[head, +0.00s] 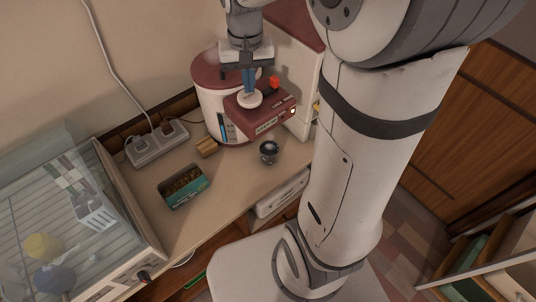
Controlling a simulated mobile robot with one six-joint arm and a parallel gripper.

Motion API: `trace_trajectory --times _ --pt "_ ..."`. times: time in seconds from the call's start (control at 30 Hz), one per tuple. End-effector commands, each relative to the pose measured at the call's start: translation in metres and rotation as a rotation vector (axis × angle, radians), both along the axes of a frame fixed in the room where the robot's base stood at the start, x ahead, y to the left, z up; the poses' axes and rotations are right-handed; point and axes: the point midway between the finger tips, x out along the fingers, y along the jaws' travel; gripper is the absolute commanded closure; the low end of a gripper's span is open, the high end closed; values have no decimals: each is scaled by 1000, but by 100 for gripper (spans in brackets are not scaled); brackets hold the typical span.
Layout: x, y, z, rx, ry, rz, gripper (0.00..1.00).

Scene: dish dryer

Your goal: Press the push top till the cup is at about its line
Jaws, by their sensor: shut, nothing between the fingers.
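A water boiler (214,101) with a white body and dark red lid stands at the back of the counter. Its dark red front head carries a pale round push top (250,99), a red button and a small light. My gripper (249,92) is shut, points down and is right over the push top; its tips look to be at or touching it, but I cannot tell whether it is pressed down. A small dark cup (268,152) stands on the counter below the front of the head. Its line and water level are too small to make out.
A teal box (184,187) with brown contents and a small wooden block (207,147) lie left of the cup. A power strip (157,142) is by the wall. A glass-lidded dish dryer (77,231) fills the left. My arm blocks the right.

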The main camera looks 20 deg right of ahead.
Motion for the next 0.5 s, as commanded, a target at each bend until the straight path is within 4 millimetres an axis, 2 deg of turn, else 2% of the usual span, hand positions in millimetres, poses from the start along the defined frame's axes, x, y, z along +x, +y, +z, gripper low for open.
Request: trace_trajectory --times 0.27,0.5 --pt "0 0 1 0 0 0 100" --pt "0 0 19 0 -1 0 100"
